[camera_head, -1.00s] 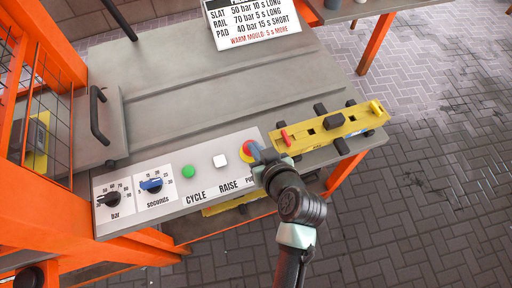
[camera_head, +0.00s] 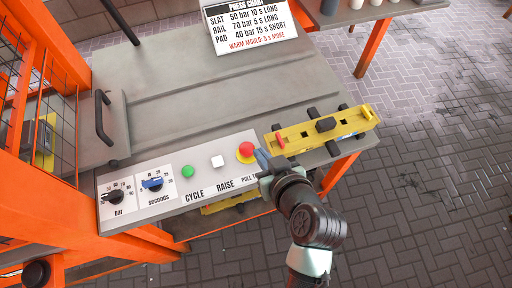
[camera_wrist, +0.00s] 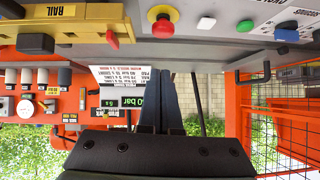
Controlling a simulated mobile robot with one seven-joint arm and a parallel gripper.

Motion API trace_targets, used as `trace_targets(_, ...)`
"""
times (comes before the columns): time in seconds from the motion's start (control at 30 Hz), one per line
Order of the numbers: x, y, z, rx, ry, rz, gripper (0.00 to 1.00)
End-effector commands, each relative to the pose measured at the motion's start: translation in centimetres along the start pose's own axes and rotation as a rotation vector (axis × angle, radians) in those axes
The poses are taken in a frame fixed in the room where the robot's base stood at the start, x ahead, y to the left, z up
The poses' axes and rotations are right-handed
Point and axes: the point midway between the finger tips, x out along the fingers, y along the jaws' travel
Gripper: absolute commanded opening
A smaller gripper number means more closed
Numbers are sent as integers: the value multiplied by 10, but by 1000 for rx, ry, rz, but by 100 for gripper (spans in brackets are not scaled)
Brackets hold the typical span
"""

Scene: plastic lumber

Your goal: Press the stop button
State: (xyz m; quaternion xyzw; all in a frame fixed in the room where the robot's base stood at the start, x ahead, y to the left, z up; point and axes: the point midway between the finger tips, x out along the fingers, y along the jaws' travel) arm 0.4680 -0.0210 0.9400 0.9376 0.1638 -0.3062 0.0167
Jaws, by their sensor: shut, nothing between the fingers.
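The stop button is a red mushroom head on a yellow ring (camera_head: 246,149), at the right end of the white control panel. It also shows in the wrist view (camera_wrist: 162,22), at the top middle. My gripper (camera_head: 262,158) is shut and empty, with its blue-grey fingertips just right of and below the button in the head view. In the wrist view the closed fingers (camera_wrist: 161,82) stand below the button, with a visible gap. A label starting "PULL" by the button is partly hidden by my gripper. I cannot tell whether the button is pushed in.
On the panel, left of the button, are a white button (camera_head: 217,161), a green button (camera_head: 187,171), a blue seconds knob (camera_head: 152,184) and a black bar knob (camera_head: 115,197). A yellow mould (camera_head: 322,129) lies close on the right. An orange mesh frame stands left.

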Motion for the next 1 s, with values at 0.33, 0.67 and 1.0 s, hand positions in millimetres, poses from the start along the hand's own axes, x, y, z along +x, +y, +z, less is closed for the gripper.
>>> trace_targets(0.33,-36,0,-1,-1,1,1,0)
trace_targets(0.67,-37,0,-2,-1,2,1,0)
trace_targets(1.0,-37,3,-15,-10,25,16,0)
